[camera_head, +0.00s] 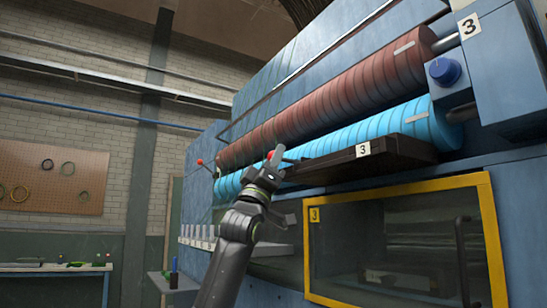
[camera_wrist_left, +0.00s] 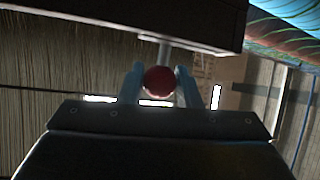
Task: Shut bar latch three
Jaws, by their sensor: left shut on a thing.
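The dark bar (camera_head: 330,164) with a white label "3" runs along the front of the machine, below the blue roller. Its dark underside (camera_wrist_left: 120,22) crosses the top of the left wrist view. A red ball knob (camera_wrist_left: 158,80) on a short pale stem hangs from it. My left gripper (camera_head: 272,166) is at the bar's left end. Its two fingers are shut on the red knob, one on each side. In the head view the gripper mostly hides the knob. My right gripper is in neither view.
A maroon roller (camera_head: 330,100) and a blue roller (camera_head: 350,134) lie above the bar. A yellow-framed window (camera_head: 400,193), also marked 3, is below. Another red-knobbed lever (camera_head: 200,162) is farther left. Open room lies left of the machine, before a bench (camera_head: 50,267).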

